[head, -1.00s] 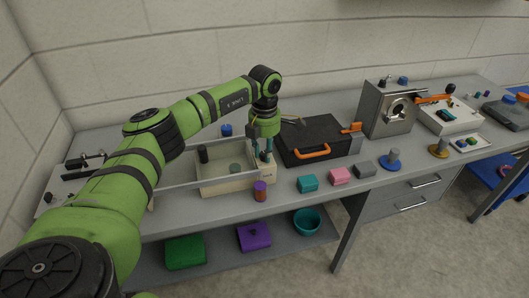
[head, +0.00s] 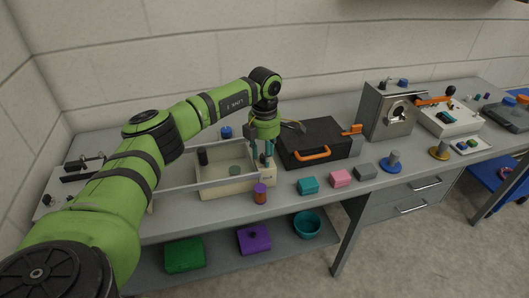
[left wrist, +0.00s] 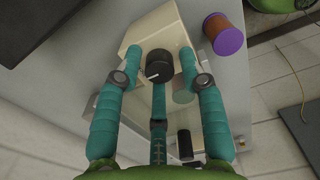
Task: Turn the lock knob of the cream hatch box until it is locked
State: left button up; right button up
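The cream hatch box (head: 235,186) stands on the bench at the left in the head view, with an open-looking top framed in grey. Its cream end also shows in the left wrist view (left wrist: 150,30). The black lock knob (left wrist: 159,66) has a white mark pointing to the lower left in that view. My left gripper (head: 264,160) reaches down over the box's right end. Its teal fingers (left wrist: 159,60) stand spread around the knob, with visible gaps at its left and right sides. Whether the rear finger touches the knob is unclear. My right gripper is not in view.
A purple-and-orange cylinder (head: 260,194) stands close in front of the box. A black case (head: 318,138) with an orange handle lies just right of the gripper.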

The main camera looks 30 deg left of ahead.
pick_arm(q)
jog(key=shift+r, duration=0.1)
notch_tip(320, 180, up, 12)
dwell(0.6)
dwell(0.4)
